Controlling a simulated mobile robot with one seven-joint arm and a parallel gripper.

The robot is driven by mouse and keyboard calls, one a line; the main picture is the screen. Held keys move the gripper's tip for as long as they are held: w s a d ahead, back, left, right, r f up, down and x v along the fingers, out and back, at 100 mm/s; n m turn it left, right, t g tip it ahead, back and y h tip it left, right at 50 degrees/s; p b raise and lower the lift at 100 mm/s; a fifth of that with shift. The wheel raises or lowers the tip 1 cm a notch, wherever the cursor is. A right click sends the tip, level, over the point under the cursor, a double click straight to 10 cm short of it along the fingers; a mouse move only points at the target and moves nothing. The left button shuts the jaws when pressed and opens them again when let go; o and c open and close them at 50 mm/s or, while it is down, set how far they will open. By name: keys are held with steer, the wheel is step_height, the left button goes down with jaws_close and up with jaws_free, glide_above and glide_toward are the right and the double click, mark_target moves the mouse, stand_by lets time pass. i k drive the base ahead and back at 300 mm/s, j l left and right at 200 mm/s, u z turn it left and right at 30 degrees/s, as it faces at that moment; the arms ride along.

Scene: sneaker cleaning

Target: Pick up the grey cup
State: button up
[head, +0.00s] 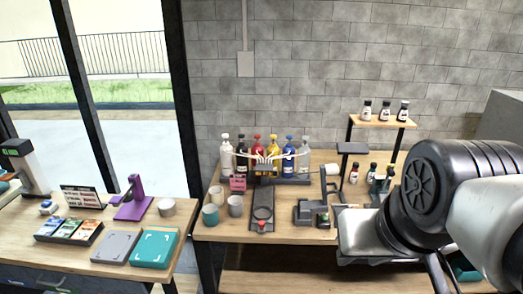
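A grey cup (235,206) stands upright near the front left of the right-hand wooden counter. A teal cup (210,215) stands just left of it, and a pale cup (216,195) stands behind the teal one. Another light greyish cup (166,207) stands on the left-hand table, beside a purple stand. My arm fills the right side of the head view, well to the right of the cups. I cannot make out my gripper or its fingers; the arm's end is hidden or out of frame.
A dark tray with a red item (262,224) lies right of the grey cup. Several coloured bottles (257,150) stand in a row behind. A dark machine (311,212) and a metal basin (358,228) are further right. A gap (190,262) separates the two tables.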

mark_target(234, 202)
steer(key=i+j+z, duration=0.3)
steer(key=i, duration=0.25)
steer(key=i+j+z, duration=0.3)
steer(key=i+j, duration=0.15)
